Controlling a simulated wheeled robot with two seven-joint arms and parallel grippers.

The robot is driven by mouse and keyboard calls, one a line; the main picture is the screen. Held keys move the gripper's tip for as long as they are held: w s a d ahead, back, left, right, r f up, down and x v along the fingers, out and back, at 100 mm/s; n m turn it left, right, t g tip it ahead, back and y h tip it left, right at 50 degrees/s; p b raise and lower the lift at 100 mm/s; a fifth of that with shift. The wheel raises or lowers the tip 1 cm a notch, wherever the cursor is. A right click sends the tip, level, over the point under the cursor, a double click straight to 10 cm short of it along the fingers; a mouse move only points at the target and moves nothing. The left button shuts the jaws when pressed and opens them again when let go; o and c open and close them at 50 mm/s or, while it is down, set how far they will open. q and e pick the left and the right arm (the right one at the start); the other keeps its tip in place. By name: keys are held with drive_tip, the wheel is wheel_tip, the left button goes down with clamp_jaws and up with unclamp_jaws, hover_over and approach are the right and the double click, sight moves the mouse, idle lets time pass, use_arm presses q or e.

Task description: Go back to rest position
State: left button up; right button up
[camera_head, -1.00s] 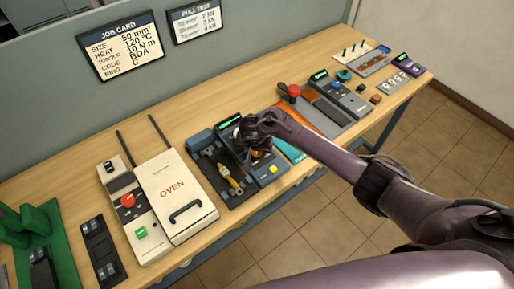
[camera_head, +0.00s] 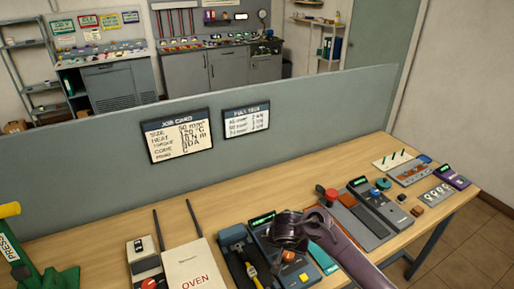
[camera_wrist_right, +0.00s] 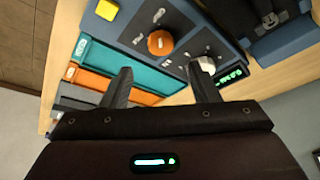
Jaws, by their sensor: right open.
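My right gripper (camera_head: 287,229) is over the blue-grey device (camera_head: 296,270) on the bench in the head view. In the right wrist view my right gripper (camera_wrist_right: 160,85) has its two fingers spread apart with nothing between them. Beyond the fingertips is the same device (camera_wrist_right: 190,25) with an orange knob (camera_wrist_right: 160,43), a pale knob (camera_wrist_right: 203,66) and a green lit display (camera_wrist_right: 231,75). I cannot tell whether a finger touches the pale knob. My left gripper is not in view.
The white oven (camera_head: 193,265) stands left on the wooden bench (camera_head: 110,238). A green press (camera_head: 45,275) is at far left. Devices with a red button (camera_head: 331,194) stand to the right. A grey partition (camera_head: 80,190) with a job card (camera_head: 180,135) runs behind the bench.

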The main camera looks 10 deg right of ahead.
drive_tip(key=s+a+r+n+y, duration=0.15)
drive_tip(key=s+a+n, duration=0.25)
drive_tip(key=s, duration=0.7)
drive_tip(key=s+d+r+n, duration=0.2)
drive_tip(key=s+d+r, duration=0.2)
drive_tip(key=s, duration=0.3)
drive_tip(key=s+d+r+n, duration=0.1)
drive_tip(key=s+d+r, duration=0.2)
drive_tip(key=s, duration=0.4)
drive_tip(key=s+f+g+b, duration=0.25)
drive_tip(key=f+b, duration=0.55)
drive_tip(key=f, duration=3.1)
drive_tip(key=s+d+f+b, duration=0.2)
drive_tip(key=s+f, duration=0.7)
drive_tip(key=f, duration=0.2)
drive_tip(key=s+d+f+b, duration=0.2)
drive_tip(key=s+f+b, duration=0.1)
drive_tip(key=s+f, duration=0.7)
drive_tip(key=shift+s+f+n+g+b, duration=0.25)
drive_tip(key=shift+f+n+g+b, duration=0.1)
drive_tip(key=shift+f, duration=0.55)
